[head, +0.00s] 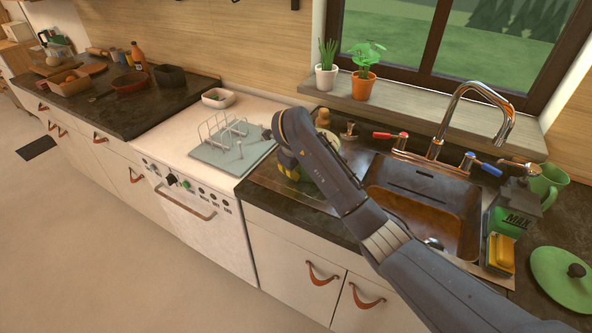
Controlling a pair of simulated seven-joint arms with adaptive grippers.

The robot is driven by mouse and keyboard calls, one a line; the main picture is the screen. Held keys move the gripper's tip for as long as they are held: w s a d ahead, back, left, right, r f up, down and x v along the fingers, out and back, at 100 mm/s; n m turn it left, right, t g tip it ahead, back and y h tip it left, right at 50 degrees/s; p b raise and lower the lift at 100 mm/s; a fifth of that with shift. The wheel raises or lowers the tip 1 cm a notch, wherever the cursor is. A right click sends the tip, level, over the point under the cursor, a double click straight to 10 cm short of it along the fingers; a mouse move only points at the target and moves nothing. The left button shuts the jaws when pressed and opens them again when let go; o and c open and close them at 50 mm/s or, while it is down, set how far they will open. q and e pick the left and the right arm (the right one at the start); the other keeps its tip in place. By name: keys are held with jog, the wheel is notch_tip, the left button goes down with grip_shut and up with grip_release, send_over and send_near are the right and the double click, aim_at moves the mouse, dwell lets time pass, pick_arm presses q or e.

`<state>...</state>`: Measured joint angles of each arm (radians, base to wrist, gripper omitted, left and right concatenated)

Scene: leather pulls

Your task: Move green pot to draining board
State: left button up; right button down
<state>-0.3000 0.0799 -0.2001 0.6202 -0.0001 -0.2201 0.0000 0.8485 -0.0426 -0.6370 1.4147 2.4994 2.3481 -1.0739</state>
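My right arm comes in from the lower right and bends down at the counter left of the sink. My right gripper (287,164) is mostly hidden behind its own wrist, so its fingers do not show clearly. A pale green rounded thing, which looks like the green pot (308,175), sits on the counter beside and behind the gripper, largely covered by the arm. I cannot tell whether the gripper holds it. The draining board (224,157) is a flat grey-green board with a wire rack, on the white stove top left of the gripper. My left gripper is out of view.
A green lid (562,280) with a dark knob lies at the far right. The sink (425,205) has a tall tap. A green jug (550,184), soap bottle (507,218) and sponge (501,252) stand right of it. A white bowl (218,98) is behind the board.

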jog(key=c, duration=1.9)
grip_release()
jog(key=shift+c, duration=0.2)
jog(key=o, duration=0.3)
jog(key=shift+o, duration=0.2)
jog(key=v, duration=1.2)
jog(key=shift+r, duration=0.1)
